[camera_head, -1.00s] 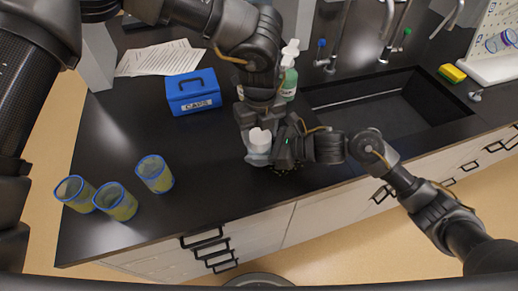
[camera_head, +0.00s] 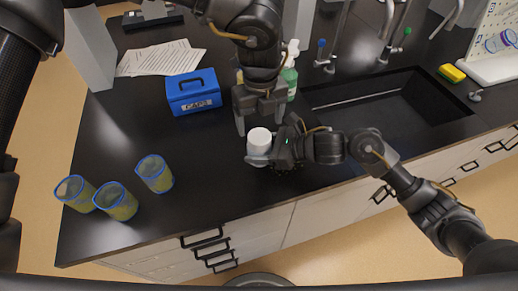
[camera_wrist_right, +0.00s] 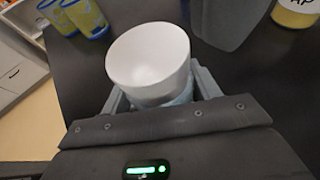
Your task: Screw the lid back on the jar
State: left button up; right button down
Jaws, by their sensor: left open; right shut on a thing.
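The white lid (camera_head: 259,136) sits on top of the jar (camera_head: 256,159), close to the front of the black counter. In the right wrist view the lid (camera_wrist_right: 148,60) is a tall white cap over the pale jar (camera_wrist_right: 178,98). I cannot tell how tightly it is seated. My right gripper (camera_head: 266,160) is shut on the jar from the right; its jaws hide part of the jar. My left gripper (camera_head: 260,122) is open and empty just behind and above the lid, fingers pointing down, apart from it.
Several blue-rimmed beakers, one here (camera_head: 154,174), stand at the front left. A blue caps box (camera_head: 193,92) and papers (camera_head: 160,58) lie behind. A green bottle (camera_head: 289,80) stands behind my left gripper. The sink (camera_head: 385,105) is at right.

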aim_at(259, 136)
pick_arm(q)
jog(key=shift+c, duration=0.2)
jog(key=shift+a+r+n, duration=0.1)
jog(key=shift+r+n, duration=1.6)
jog(key=shift+f, duration=0.1)
jog(key=shift+f, duration=3.95)
jog(key=c, duration=1.1)
jog(key=m, duration=0.3)
